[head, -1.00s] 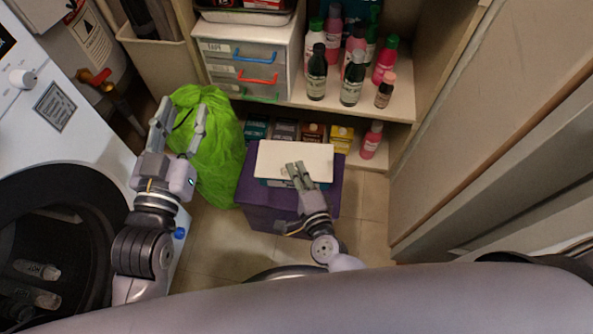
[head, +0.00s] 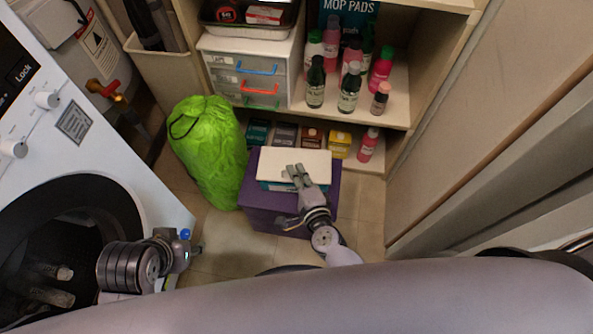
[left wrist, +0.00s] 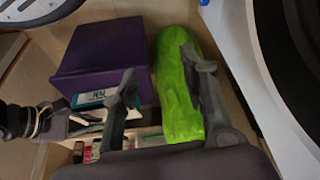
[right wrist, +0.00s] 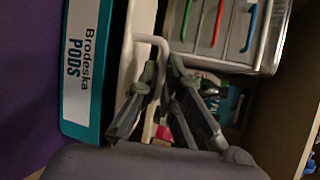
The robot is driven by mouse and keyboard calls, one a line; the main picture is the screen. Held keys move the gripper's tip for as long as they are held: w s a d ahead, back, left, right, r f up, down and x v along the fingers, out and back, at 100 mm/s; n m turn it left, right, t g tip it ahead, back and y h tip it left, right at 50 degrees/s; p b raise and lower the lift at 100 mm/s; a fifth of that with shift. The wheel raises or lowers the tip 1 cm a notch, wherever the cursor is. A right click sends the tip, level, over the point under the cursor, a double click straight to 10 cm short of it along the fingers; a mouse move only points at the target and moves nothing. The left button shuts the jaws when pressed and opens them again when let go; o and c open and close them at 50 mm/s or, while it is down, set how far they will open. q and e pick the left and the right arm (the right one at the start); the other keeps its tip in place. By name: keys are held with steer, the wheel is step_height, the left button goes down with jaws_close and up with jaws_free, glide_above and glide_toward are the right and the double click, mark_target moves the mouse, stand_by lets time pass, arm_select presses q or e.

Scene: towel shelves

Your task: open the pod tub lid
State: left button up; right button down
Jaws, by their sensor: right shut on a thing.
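The pod tub (head: 272,186) is teal with a white label band and stands on a purple box (head: 262,217). Its white lid (head: 290,160) lies across the top in the head view; I cannot tell whether it is slightly raised. My right gripper (head: 298,172) is at the lid's front edge. In the right wrist view its fingers (right wrist: 164,72) are shut at the white lid's rounded lip (right wrist: 152,42), beside the "Brodeska PODS" label (right wrist: 80,70). My left gripper (left wrist: 158,78) is open and empty in the left wrist view, apart from the tub.
A green bag (head: 208,150) stands left of the purple box. A washing machine (head: 150,195) is at the left. Behind are a drawer unit (head: 243,75), bottles (head: 349,88) and small boxes (head: 340,142) on shelves. A tall panel (head: 450,130) bounds the right. Some floor (head: 215,245) is clear.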

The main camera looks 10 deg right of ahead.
steer(key=shift+w+r, duration=0.1)
steer(key=shift+r, duration=0.15)
steer(key=shift+w+d+r+p, duration=0.1)
steer(key=shift+w+r+p, duration=0.3)
steer(key=shift+p, duration=0.6)
steer(key=r+p, duration=0.1)
steer(key=w+r+p, duration=0.2)
steer(key=shift+w+d, duration=0.25)
arm_select(q)
step_height(320, 180, down, 12)
steer(key=g, duration=0.1)
steer(key=shift+r, duration=0.2)
arm_select(e)
steer(key=shift+w+d+r, duration=0.1)
steer(key=shift+w+r, duration=0.1)
steer(key=shift+w, duration=0.05)
arm_select(q)
steer(key=shift+w, duration=0.1)
